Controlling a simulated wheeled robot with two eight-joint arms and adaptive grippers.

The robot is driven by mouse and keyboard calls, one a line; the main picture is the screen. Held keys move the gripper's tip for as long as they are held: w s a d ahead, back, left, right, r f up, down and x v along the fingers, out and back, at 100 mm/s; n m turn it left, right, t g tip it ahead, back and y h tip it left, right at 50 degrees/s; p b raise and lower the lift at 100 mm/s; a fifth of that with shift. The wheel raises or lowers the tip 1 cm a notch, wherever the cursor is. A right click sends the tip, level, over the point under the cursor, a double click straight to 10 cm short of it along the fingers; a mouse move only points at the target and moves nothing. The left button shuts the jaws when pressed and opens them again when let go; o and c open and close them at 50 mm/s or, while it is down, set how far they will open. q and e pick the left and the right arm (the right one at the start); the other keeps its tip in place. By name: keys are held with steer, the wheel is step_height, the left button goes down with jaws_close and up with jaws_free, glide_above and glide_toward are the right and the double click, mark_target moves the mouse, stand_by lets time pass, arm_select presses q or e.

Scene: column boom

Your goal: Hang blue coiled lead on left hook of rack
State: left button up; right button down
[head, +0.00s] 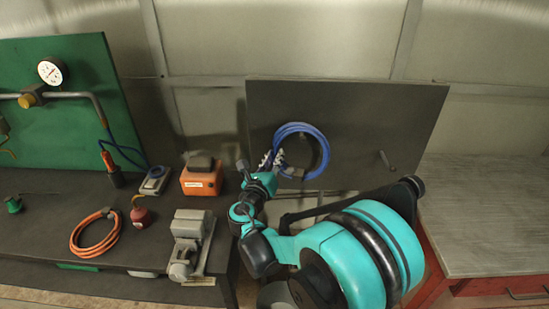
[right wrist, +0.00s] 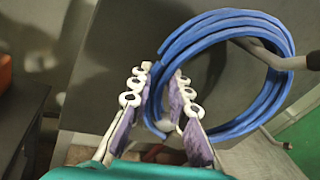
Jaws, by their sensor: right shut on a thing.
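The blue coiled lead (head: 301,128) is a round loop in front of the dark grey rack panel (head: 418,115). My right gripper (head: 272,160) is shut on the left side of the coil. In the right wrist view, the coil (right wrist: 222,20) runs between the pale fingertips of the gripper (right wrist: 162,88). A grey hook rod (right wrist: 260,48) shows inside the loop and crosses in front of its upper right side. Whether the coil's weight rests on it, I cannot tell. Another hook (head: 385,160) sticks out bare on the panel's right side. My left gripper is not seen.
A red cabinet with a grey top (head: 490,215) stands at the right.

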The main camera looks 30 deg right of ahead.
steer(key=c, duration=1.4)
jaws_free()
steer(key=shift+o, duration=0.2)
steer(key=v, duration=1.2)
steer(key=s+d+f+m+g+y+b, duration=0.15)
steer(key=s+f+m+g+y, duration=0.4)
steer(key=f+m, duration=0.65)
steer(key=s+a+f+m+y+b, duration=0.1)
steer(key=s+a+m+y, duration=0.6)
steer(key=m, duration=1.1)
steer(key=s+a, duration=0.2)
steer(key=a, duration=0.1)
steer(key=shift+s+f+m+y, duration=0.15)
steer(key=shift+s+m+y, duration=0.2)
steer(key=shift+m, duration=0.05)
